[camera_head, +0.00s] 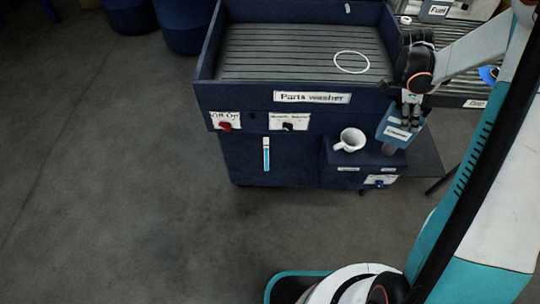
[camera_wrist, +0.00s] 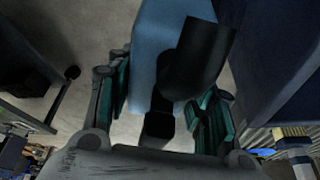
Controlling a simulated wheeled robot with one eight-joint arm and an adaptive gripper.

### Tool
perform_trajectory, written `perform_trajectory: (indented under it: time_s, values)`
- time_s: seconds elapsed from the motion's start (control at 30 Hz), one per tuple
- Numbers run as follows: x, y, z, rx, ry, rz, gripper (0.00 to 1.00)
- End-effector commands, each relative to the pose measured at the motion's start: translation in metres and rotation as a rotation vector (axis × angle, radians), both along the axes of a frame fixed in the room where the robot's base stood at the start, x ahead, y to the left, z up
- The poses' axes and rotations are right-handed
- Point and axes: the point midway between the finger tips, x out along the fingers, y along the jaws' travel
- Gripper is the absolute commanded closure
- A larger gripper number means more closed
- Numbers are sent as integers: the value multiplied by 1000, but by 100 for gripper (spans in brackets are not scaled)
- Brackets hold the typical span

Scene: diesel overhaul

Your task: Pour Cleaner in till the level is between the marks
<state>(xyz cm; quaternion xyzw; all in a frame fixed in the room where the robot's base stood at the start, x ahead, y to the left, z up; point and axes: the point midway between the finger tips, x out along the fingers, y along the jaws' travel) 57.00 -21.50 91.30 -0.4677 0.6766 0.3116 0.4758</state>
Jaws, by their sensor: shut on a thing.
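My gripper (camera_head: 411,105) is shut on a blue container (camera_head: 395,128) with a white label, whose text is too small to read surely. The container is held at the right front of the dark blue parts washer (camera_head: 262,97), looks slightly tilted, and is right of a white cup-like funnel (camera_head: 351,139). In the wrist view, the teal finger pads are on both sides of the light blue container (camera_wrist: 152,42) and its black handle (camera_wrist: 199,60). An upright gauge (camera_head: 266,154) on the washer's front shows blue below a pale top. Its marks are too small to make out. No stream of liquid is visible.
The washer's front has a red knob (camera_head: 226,127) and a dark knob (camera_head: 288,127); a blue valve (camera_head: 379,183) is low at right. A white ring (camera_head: 351,62) lies on the ribbed top. A slatted table (camera_head: 452,92) stands at right.

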Motion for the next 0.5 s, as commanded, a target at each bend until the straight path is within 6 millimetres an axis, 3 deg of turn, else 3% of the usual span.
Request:
perform_trajectory:
  time_s: [0.17,0.5]
  values:
    - [-2,-6,2,-2,0,-2,100]
    - [-16,-39,10,-3,1,-2,100]
